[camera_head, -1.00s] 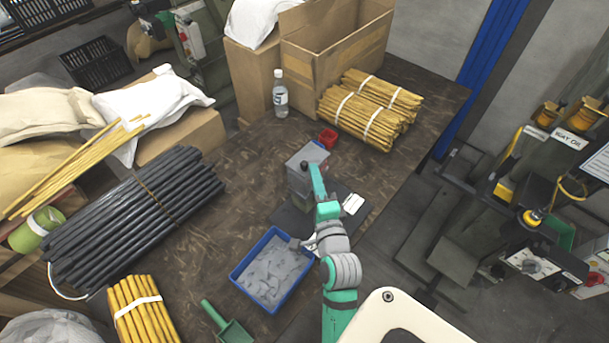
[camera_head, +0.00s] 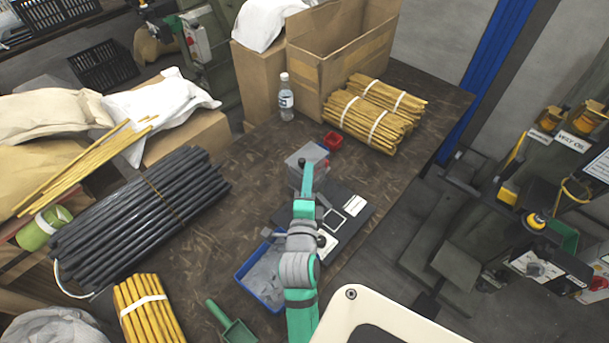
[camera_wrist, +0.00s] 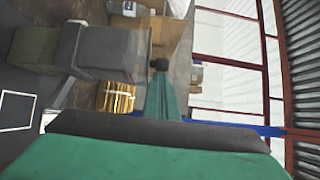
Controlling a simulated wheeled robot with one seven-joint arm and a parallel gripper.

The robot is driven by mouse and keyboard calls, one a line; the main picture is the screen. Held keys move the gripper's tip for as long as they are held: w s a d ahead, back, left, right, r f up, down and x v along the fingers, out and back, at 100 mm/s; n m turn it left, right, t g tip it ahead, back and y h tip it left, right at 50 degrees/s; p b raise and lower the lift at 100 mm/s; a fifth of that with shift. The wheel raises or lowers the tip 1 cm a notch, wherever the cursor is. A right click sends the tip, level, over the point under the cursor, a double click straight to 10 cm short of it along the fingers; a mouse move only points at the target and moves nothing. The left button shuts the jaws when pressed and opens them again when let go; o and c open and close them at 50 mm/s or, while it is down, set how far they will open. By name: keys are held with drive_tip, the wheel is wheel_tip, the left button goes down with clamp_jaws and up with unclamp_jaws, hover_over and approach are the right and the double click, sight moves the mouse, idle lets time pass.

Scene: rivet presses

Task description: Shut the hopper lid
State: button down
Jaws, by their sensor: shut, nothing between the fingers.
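The grey hopper (camera_head: 297,176) is a small box on the dark press base in the middle of the table. Its pale grey lid (camera_head: 309,152) faces up in the head view, with a black knob (camera_head: 302,162) at the near edge. I cannot tell whether the lid sits fully flush. The hopper fills the upper left of the wrist view (camera_wrist: 100,48), and the knob shows there too (camera_wrist: 158,63). My gripper (camera_head: 306,170) is shut and empty, its teal fingers right by the knob. They look close to it in the wrist view (camera_wrist: 161,88); contact is unclear.
A blue tray (camera_head: 240,277) of grey parts lies under my arm, with a green scoop (camera_head: 233,330) beside it. Rod bundles (camera_head: 365,118), a bottle (camera_head: 286,98) and a cardboard box (camera_head: 340,65) stand farther back.

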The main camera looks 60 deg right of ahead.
drive_tip(key=shift+w+a+f, duration=0.2)
drive_tip(key=shift+w+a, duration=0.05)
drive_tip(key=shift+w, duration=0.2)
drive_tip(key=shift+w+a+f, duration=0.15)
drive_tip(key=shift+w+a, duration=0.05)
drive_tip(key=shift+w, duration=0.2)
drive_tip(key=shift+s+d+r, duration=0.1)
drive_tip(key=shift+s+r, duration=0.05)
drive_tip(key=s+a, duration=0.2)
drive_tip(key=s, duration=0.2)
drive_tip(key=w+a, duration=0.6)
drive_tip(key=w, duration=0.1)
drive_tip(key=shift+a, duration=0.25)
drive_tip(key=shift+w+a, duration=0.1)
drive_tip(key=shift+a, duration=0.05)
